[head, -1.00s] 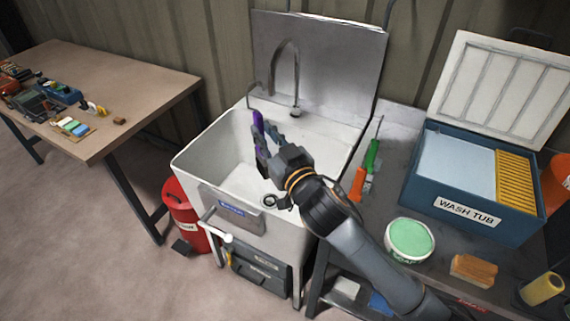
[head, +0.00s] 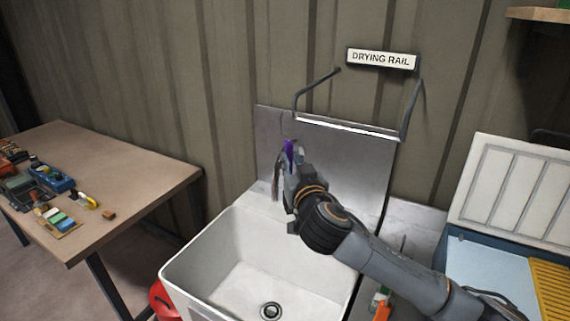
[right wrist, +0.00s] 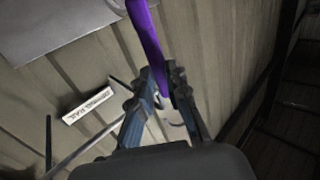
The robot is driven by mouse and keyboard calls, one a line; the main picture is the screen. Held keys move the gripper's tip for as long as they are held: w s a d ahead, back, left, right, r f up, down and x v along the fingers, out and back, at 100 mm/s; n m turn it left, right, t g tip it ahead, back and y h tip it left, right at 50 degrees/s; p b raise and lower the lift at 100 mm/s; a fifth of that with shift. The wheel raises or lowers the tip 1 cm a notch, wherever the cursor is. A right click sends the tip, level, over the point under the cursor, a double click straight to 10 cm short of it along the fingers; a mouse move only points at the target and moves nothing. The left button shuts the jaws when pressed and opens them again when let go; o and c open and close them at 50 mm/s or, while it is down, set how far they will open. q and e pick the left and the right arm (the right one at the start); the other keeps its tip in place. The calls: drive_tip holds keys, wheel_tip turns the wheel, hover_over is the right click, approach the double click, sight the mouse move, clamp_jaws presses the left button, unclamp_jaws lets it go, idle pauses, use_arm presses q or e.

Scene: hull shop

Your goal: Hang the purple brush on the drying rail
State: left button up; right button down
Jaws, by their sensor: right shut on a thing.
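My right gripper (head: 291,168) is shut on the purple brush (head: 290,149) and holds it in the air in front of the steel splashback. The brush's purple handle also shows between my fingers in the right wrist view (right wrist: 148,36). A dark narrow strip hangs beside the fingers in the head view; I cannot tell whether it is the bristles. The drying rail (head: 346,127) is a pale bar on two dark wall brackets, above and right of the gripper. The brush appears apart from it. My left gripper is not in view.
The drying rail sign (head: 381,60) is on the corrugated wall. The white sink (head: 228,259) stands below my right arm. A cluttered wooden table (head: 133,168) is at left.

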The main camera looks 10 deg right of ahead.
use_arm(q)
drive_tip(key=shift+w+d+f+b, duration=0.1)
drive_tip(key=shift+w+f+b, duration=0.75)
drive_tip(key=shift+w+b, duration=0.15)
use_arm(e)
drive_tip(key=w+d+f, duration=0.1)
drive_tip(key=d+f, duration=0.2)
drive_tip(key=d, duration=0.5)
drive_tip(key=shift+w+d, duration=0.15)
drive_tip(key=shift+d, duration=0.1)
drive_tip(key=shift+f, duration=0.1)
drive_tip(key=c, duration=1.2)
unclamp_jaws()
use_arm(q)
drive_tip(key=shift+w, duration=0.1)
